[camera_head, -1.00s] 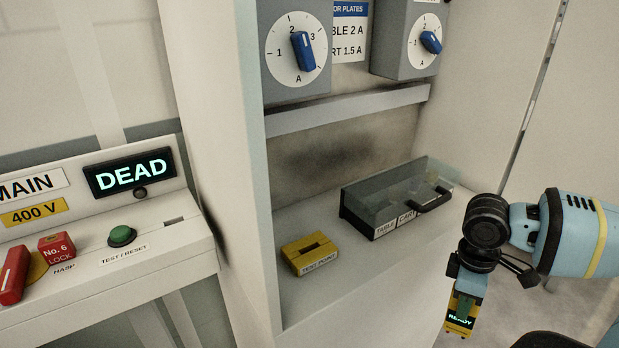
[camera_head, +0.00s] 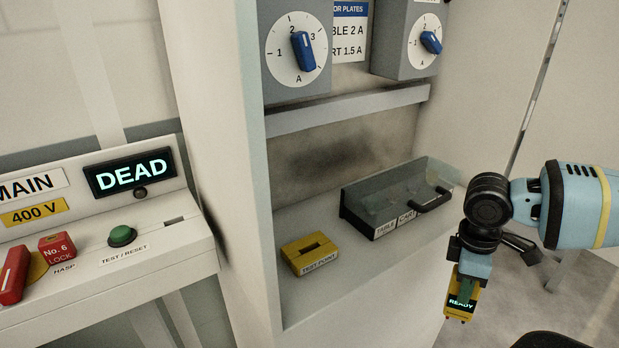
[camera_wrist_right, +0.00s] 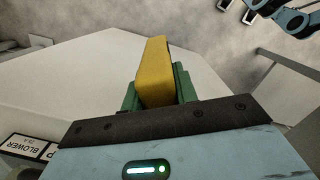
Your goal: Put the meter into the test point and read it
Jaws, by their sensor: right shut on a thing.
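The yellow meter (camera_head: 460,308) hangs below my right gripper (camera_head: 466,289), its small screen reading READY. My right gripper is shut on it, and the meter also shows between the green fingers in the right wrist view (camera_wrist_right: 154,75). The yellow test point (camera_head: 310,254) is a block with a dark slot in its top, on the cabinet shelf to the left of the meter. The meter is apart from it, in front of and to the right of the shelf. My left gripper is not in view.
A clear-lidded box (camera_head: 397,195) labelled TABLE and CART stands on the shelf (camera_head: 345,283), right of the test point. Two dials with blue knobs (camera_head: 303,52) are above. A panel at left has a DEAD display (camera_head: 129,172), a green button (camera_head: 122,236) and a red lock (camera_head: 57,248).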

